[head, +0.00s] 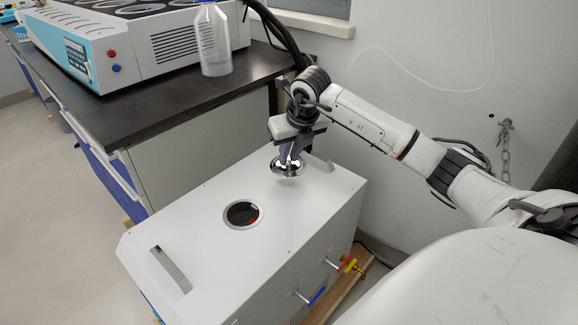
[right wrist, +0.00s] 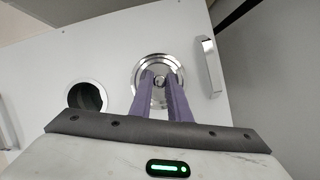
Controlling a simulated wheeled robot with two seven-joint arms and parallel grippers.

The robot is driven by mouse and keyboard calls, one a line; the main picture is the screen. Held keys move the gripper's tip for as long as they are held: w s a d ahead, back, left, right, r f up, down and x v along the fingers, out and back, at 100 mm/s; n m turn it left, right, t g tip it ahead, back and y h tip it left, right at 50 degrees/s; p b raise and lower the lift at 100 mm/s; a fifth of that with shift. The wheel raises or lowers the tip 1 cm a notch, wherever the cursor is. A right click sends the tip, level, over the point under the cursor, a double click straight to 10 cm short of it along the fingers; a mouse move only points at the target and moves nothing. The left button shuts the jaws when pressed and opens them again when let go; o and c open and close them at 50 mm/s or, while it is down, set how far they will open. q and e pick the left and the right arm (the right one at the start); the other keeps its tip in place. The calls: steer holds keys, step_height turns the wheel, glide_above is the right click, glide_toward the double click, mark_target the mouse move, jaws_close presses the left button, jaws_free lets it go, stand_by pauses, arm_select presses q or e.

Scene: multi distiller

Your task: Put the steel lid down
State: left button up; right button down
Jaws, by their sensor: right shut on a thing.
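The round, shiny steel lid (head: 288,168) is at the back of the white machine's top (head: 205,210), right of and behind the open round hole (head: 241,215). My right gripper (head: 290,153) is above the lid, its purple fingers shut on the lid's knob. In the right wrist view the fingertips (right wrist: 160,78) meet at the knob, with the lid (right wrist: 151,64) spread flat below them. The hole (right wrist: 87,96) is uncovered, left of the lid. My left gripper is not in view.
A dark bench (head: 160,95) behind bears a clear bottle (head: 213,45) and a multi-heater unit (head: 150,45). Coloured valves (head: 345,265) stick out in front.

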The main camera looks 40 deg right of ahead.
mark_target(290, 166)
step_height(290, 166, down, 5)
steer(key=shift+r+b, duration=0.15)
steer(key=shift+b, duration=0.35)
steer(key=c, duration=1.7)
jaws_free()
steer(key=shift+o, duration=0.2)
steer(key=p+v, duration=0.2)
steer(key=v, duration=1)
